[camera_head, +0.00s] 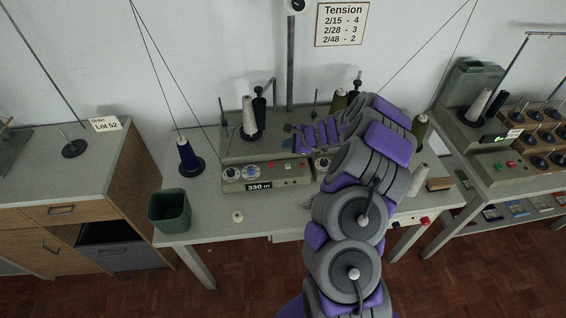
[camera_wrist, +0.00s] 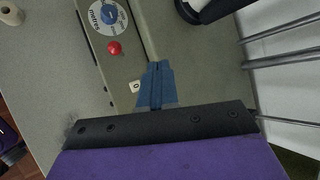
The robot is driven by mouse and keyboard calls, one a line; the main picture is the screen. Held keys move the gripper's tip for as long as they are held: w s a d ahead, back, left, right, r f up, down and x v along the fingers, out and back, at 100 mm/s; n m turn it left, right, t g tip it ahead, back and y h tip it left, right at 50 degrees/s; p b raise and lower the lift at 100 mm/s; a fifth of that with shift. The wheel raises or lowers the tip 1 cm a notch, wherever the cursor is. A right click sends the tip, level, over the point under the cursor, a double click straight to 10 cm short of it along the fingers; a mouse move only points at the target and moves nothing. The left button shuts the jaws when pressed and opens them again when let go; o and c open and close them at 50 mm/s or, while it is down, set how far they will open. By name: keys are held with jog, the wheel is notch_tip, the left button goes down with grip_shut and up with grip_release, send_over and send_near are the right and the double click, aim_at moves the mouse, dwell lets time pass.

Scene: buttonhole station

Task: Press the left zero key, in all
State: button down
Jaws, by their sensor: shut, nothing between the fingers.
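The left control panel (camera_head: 243,174) sits on the front of the grey winding machine and bears a 330 m display (camera_head: 258,186). In the wrist view this panel (camera_wrist: 121,65) shows a metres dial (camera_wrist: 108,16), a red button (camera_wrist: 114,47) and a small white zero key (camera_wrist: 134,86). My gripper (camera_wrist: 159,66) is shut and empty. Its blue fingertips appear just right of the zero key in the wrist view, with the key uncovered. Their height above the machine is hard to judge. In the head view my gripper (camera_head: 289,129) is over the machine.
A second control panel (camera_head: 321,163) is partly hidden behind my arm. A white cone (camera_head: 249,116) stands behind the left panel, and a blue cone (camera_head: 187,155) to its left. A green bin (camera_head: 170,210) and a small ring (camera_head: 237,216) are on the table front.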

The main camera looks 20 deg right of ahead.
aim_at(290, 167)
jog(key=shift+d+f, duration=0.4)
jog(key=shift+a, duration=0.1)
jog(key=shift+f, duration=0.1)
notch_tip(290, 167, down, 8)
jog(key=b, duration=0.6)
jog(key=shift+f+b, duration=0.25)
jog(key=shift+b, duration=0.05)
jog(key=shift+f, duration=0.1)
dwell(1.5)
jog(key=shift+f, duration=0.25)
